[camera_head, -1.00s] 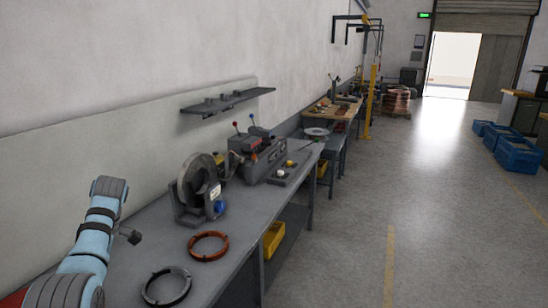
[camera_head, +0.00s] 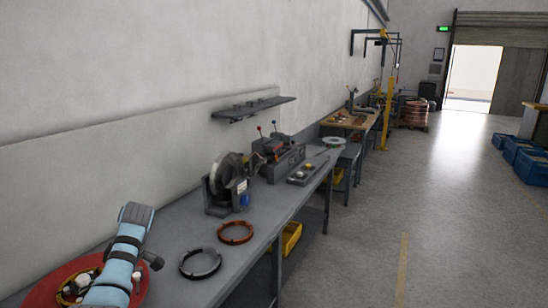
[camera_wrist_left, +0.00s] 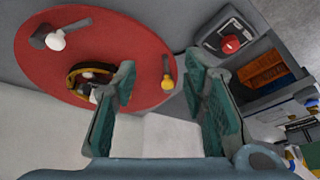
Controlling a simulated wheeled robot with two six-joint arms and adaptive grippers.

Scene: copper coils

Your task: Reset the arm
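My left arm (camera_head: 125,255) comes in at the lower left of the head view, its blue links raised over a red round surface (camera_head: 52,287). Its fingers do not show clearly there. In the left wrist view my left gripper (camera_wrist_left: 160,85) is open, its two green-padded fingers well apart with nothing held between them. My right arm and gripper are in neither view.
The grey workbench (camera_head: 215,275) carries a black coil ring (camera_head: 200,263), an orange coil ring (camera_head: 236,232) and a winding machine (camera_head: 226,185). A shelf (camera_head: 253,109) hangs on the wall above. Blue crates (camera_head: 530,165) stand at the far right. The floor between is clear.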

